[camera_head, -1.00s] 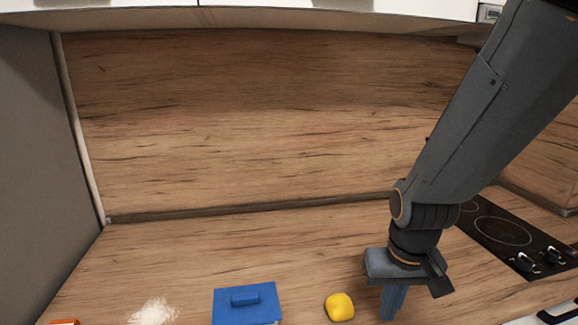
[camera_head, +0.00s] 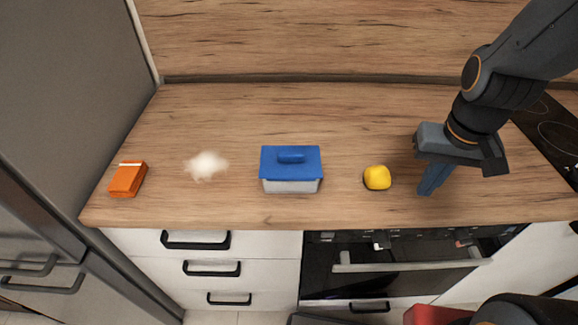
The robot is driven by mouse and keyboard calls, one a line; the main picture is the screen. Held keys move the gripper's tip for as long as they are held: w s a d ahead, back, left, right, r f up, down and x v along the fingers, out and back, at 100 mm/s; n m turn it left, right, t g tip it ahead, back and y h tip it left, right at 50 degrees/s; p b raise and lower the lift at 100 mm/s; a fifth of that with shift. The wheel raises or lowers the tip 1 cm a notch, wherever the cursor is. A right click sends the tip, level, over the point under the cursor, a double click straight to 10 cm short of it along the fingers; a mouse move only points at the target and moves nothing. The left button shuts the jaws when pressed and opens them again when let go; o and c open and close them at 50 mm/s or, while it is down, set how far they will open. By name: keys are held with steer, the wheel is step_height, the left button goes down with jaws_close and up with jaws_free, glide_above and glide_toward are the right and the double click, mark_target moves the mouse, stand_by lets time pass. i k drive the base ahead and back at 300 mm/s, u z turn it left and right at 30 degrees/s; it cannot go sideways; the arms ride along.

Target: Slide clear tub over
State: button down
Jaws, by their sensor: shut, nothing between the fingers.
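The clear tub (camera_head: 291,186) stands upright on the wooden counter near its front edge. It has a blue lid (camera_head: 283,168) with a raised blue handle on top, and the lid covers what is inside. My gripper (camera_head: 427,191) is at the right, pointing down at the counter, with its fingers together and nothing held. It is well apart from the tub, with a yellow object (camera_head: 377,178) between them. I cannot tell whether the fingertips touch the counter.
A white powdery heap (camera_head: 206,166) lies left of the tub, and an orange box (camera_head: 127,179) lies farther left. A black hob (camera_head: 556,139) is at the right, behind my arm. The counter (camera_head: 268,112) behind the tub is clear. Drawers and an oven are below its front edge.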

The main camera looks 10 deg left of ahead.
mark_target(269, 187)
steer(key=k, duration=0.5)
steer(key=u, duration=2.9)
steer(key=k, duration=0.9)
steer(key=z, duration=1.85)
